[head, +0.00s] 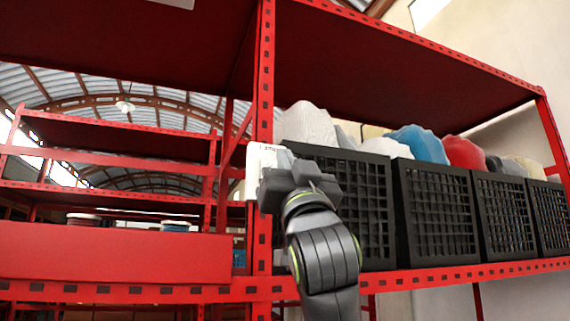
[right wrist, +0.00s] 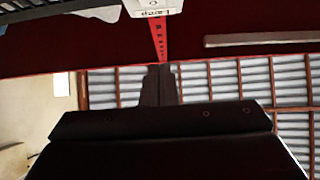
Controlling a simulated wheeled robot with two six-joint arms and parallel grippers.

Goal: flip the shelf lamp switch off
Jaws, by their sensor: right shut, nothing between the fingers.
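The lamp switch (head: 258,158) is a small white box on the red upright post of the shelf, partly hidden by my right gripper (head: 287,170). In the right wrist view the switch box (right wrist: 152,7) shows at the top edge, cut off, with a printed label that seems to read "Lamp". My right gripper (right wrist: 158,82) is shut and empty, its fingertips just below the box in that view. I cannot tell whether they touch it. The position of the switch lever is not clear. My left gripper is not in view.
Black crates (head: 437,212) with coloured bundles stand on the shelf right of the post, close to my right gripper. A red panel (head: 115,252) fills the lower left. A pale strip, perhaps the lamp (right wrist: 262,40), lies under the shelf board in the wrist view.

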